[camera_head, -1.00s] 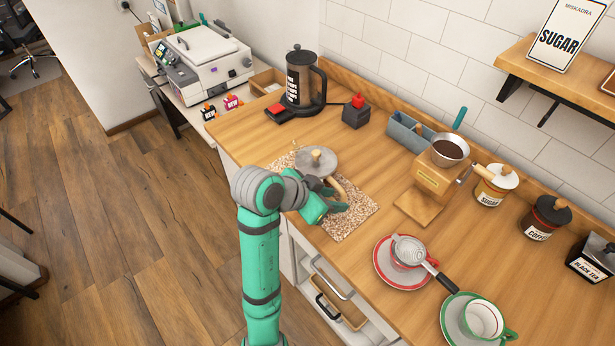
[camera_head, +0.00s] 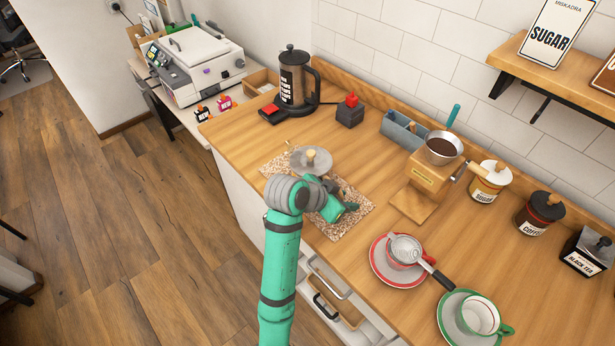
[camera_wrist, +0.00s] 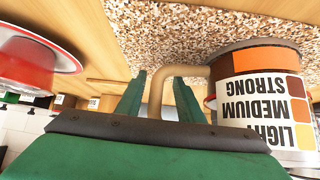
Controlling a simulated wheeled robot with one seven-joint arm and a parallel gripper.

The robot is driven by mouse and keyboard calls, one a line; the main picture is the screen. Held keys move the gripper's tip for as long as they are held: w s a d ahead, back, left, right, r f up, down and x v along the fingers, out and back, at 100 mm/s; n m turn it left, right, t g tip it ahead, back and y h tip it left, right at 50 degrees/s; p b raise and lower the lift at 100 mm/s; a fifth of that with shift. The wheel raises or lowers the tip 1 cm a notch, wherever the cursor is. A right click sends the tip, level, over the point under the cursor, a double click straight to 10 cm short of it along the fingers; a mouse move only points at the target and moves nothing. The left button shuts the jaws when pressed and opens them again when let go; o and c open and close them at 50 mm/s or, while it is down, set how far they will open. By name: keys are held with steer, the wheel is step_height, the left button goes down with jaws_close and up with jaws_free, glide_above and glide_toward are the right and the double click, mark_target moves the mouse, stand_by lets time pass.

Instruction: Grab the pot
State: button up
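The pot (camera_head: 311,160) has a grey lid with a wooden knob and stands on a speckled cork mat (camera_head: 355,207) on the wooden counter. My arm hides part of its body and handle in the head view. In the wrist view, the pot (camera_wrist: 265,100) is on the right, upside down, with a "LIGHT MEDIUM STRONG" label. Its tan handle (camera_wrist: 157,92) passes between the two green fingers of my gripper (camera_wrist: 160,77). The fingers are apart, with gaps on both sides of the handle. In the head view, my gripper (camera_head: 346,200) is low over the mat.
A wooden grinder (camera_head: 430,183) stands right of the mat. A red-rimmed saucer (camera_head: 382,270) with a cup and strainer, and a green-rimmed saucer (camera_head: 453,325) with a cup, are nearer the front. A black kettle (camera_head: 293,80) stands behind. Bare counter lies left of the mat.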

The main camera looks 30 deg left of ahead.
steer(key=shift+d, duration=0.4)
jaws_close()
steer(key=shift+a, duration=0.25)
steer(key=shift+r, duration=0.15)
stand_by(0.6)
